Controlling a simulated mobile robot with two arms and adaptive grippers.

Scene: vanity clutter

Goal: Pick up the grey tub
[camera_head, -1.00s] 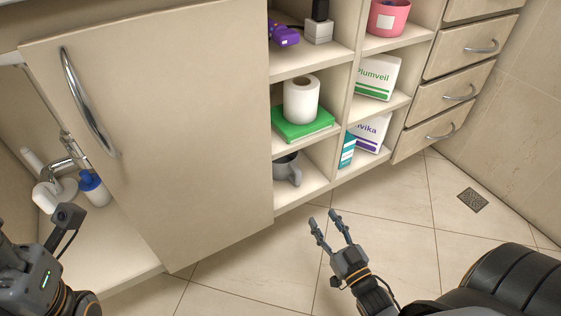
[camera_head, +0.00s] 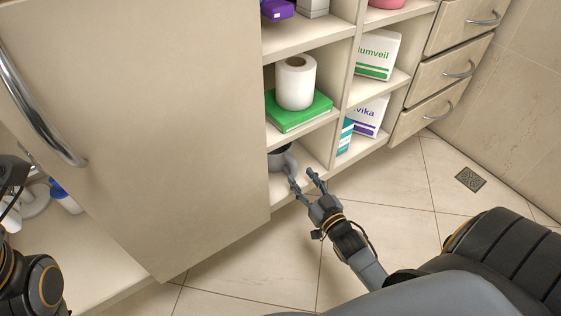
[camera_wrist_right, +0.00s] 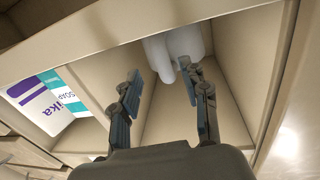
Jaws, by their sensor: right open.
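The grey tub (camera_head: 279,160) stands in the bottom left cubby of the open shelf, under the green box. A rounded part like a handle sticks out at its right side. In the right wrist view a pale grey rounded shape (camera_wrist_right: 176,48), which looks like the tub, lies at the back between and beyond the fingers. My right gripper (camera_head: 301,175) is open and empty at the mouth of this cubby, just in front and to the right of the tub. I cannot tell whether a finger touches it. Only part of my left arm shows at the left edge; its fingers are not visible.
The cubby's divider (camera_head: 334,143) and the shelf above it bound the space. A white roll (camera_head: 296,82) stands on the green box (camera_head: 300,110) above. White and teal boxes (camera_head: 369,116) fill the right cubby. A cabinet door (camera_head: 150,120) stands left. The floor in front is clear.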

